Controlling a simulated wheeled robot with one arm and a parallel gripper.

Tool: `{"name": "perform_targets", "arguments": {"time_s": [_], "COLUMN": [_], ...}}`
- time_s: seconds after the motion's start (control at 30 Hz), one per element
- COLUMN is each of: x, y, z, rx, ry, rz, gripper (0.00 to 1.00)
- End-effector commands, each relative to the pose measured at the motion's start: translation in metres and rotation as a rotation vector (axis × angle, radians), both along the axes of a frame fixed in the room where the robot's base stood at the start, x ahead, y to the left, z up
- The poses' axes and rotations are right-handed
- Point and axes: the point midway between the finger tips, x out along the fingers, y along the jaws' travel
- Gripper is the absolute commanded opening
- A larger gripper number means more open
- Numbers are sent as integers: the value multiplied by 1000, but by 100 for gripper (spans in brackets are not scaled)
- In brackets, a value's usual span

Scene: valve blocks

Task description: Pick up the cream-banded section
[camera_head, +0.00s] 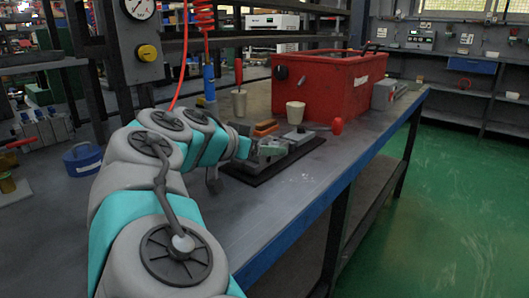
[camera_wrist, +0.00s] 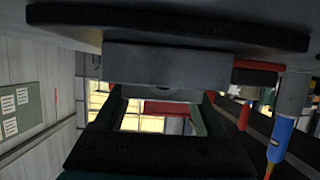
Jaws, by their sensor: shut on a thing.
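My gripper (camera_head: 246,149) is at the end of my arm, low over the near left end of a dark mat (camera_head: 262,179) on the bench. It is shut on a grey block, mostly hidden by the arm in the head view. In the wrist view, a grey block (camera_wrist: 165,68) fills the upper middle, close to the camera. No cream band can be made out, so I cannot tell from colour which section this is. Grey-green metal valve parts (camera_head: 271,149) lie on the mat just right of my gripper.
The bench front is clear.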

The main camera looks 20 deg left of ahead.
Motion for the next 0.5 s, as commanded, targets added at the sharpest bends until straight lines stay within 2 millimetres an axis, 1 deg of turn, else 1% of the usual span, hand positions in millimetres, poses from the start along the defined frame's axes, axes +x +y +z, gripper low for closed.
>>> {"name": "perform_targets", "arguments": {"time_s": [0.03,0.07,0.43,0.5], "x": [0,0,0,0], "y": [0,0,0,0], "z": [0,0,0,0], "rx": [0,0,0,0], "ry": [0,0,0,0], "rz": [0,0,1,1], "gripper": [46,43,1,0]}}
